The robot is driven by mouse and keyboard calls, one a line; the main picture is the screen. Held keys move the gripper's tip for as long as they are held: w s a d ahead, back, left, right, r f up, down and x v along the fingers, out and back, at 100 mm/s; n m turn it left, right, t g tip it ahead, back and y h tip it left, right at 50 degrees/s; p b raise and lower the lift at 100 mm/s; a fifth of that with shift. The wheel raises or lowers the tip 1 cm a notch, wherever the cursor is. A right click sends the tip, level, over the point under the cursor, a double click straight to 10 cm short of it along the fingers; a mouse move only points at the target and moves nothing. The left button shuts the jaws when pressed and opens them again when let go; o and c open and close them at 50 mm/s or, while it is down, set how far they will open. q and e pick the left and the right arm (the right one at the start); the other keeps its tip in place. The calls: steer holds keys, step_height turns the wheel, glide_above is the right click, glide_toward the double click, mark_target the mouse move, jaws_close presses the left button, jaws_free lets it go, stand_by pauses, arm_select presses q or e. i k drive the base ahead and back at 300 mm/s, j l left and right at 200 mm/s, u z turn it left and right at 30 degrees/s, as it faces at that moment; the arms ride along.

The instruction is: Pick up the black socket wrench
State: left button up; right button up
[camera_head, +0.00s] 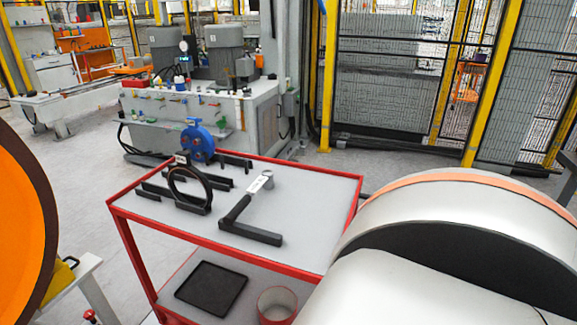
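A black L-shaped tool (250,229), which looks like the black socket wrench, lies on the grey top of a red-framed cart (312,197). Its long bar points to the lower right, and its shorter arm rises toward the upper right. A small grey cylinder (268,180) and a white label (257,185) are just beyond that arm. I cannot tell whether they touch it. Neither of my grippers is in view, and nothing covers the tool.
Left of the tool are a black ring (171,191), several black bars and a blue round part (198,143). The cart's right side is clear. A black tray (211,288) and red-rimmed cylinder (277,304) are below. Large round bodies flank the cart, orange (22,225) and grey (470,207).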

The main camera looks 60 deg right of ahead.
mark_target(266, 179)
steer(key=z, duration=1.55)
steer(key=i+j+u, duration=0.2)
steer(key=j+u, duration=0.15)
steer(key=j, duration=0.25)
